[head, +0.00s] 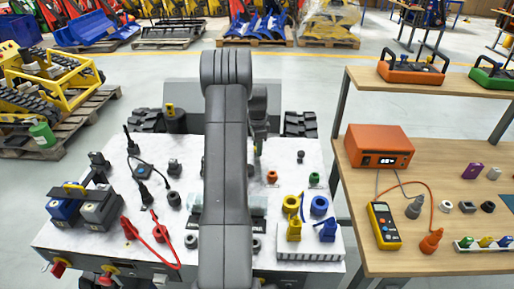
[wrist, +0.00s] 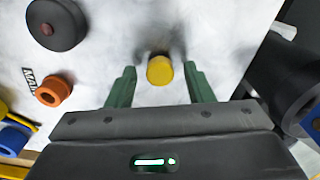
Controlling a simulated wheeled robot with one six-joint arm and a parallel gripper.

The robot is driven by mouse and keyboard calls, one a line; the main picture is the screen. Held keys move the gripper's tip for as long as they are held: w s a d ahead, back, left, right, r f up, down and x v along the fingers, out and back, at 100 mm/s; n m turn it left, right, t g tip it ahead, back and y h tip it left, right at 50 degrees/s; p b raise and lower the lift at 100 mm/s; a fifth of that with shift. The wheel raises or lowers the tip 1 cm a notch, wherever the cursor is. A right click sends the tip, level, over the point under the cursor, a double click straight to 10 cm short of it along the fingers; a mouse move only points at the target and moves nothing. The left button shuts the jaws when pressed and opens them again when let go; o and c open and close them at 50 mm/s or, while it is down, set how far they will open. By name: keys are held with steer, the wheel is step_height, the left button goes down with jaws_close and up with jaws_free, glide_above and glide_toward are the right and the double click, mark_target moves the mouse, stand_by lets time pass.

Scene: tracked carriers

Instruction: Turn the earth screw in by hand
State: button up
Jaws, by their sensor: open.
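A small yellow round-topped knob (wrist: 160,70), which may be the earth screw, stands on the white worktop (wrist: 110,50) in the wrist view. My gripper (wrist: 160,78) is open, with one green finger on each side of the knob. Gaps show between the knob and both fingers, so it is not clamped. In the head view my gripper (head: 259,148) is low over the worktop behind my grey arm, and the knob cannot be made out there. The knob's lower part and thread are hidden from above.
An orange ring (wrist: 54,91) and a dark round cap (wrist: 56,23) are left of the knob; a black cylinder (wrist: 296,92) is at right. Yellow and blue parts (head: 294,204) stand near a white rack. A side bench (head: 450,160) holds an orange instrument (head: 379,147).

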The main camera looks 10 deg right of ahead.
steer(key=n, duration=1.2)
steer(key=shift+n, duration=0.3)
steer(key=c, duration=0.8)
steer(key=m, duration=0.7)
steer(key=shift+m, duration=1.4)
